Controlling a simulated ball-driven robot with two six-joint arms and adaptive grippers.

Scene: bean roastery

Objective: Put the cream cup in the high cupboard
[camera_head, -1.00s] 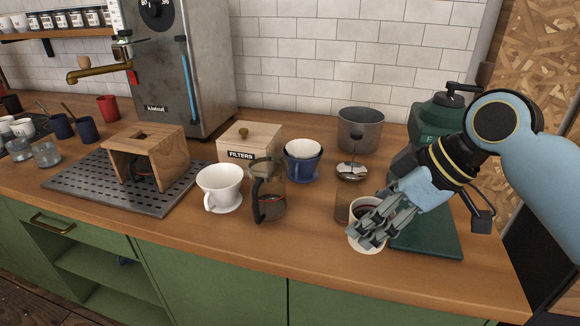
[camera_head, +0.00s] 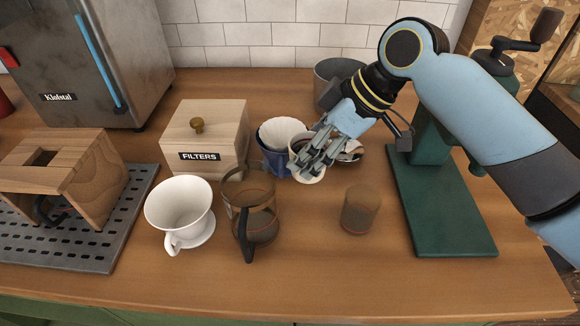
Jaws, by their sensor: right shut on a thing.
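The cream cup (camera_head: 295,156) is held in my right gripper (camera_head: 316,158), whose fingers are shut on it and cover much of its side. The cup is in front of the right part of the blue dripper (camera_head: 274,162), with dark contents or a dark inside showing at its rim. I cannot tell how far it is above the counter. My left gripper is not in view. The high cupboard is not in view.
A brown glass (camera_head: 360,210), a glass carafe (camera_head: 254,212) and a white dripper (camera_head: 180,213) stand on the wooden counter (camera_head: 330,275). Behind are the filters box (camera_head: 208,135) and a grey pot (camera_head: 332,84). A green grinder base (camera_head: 440,215) is at right. The front counter is clear.

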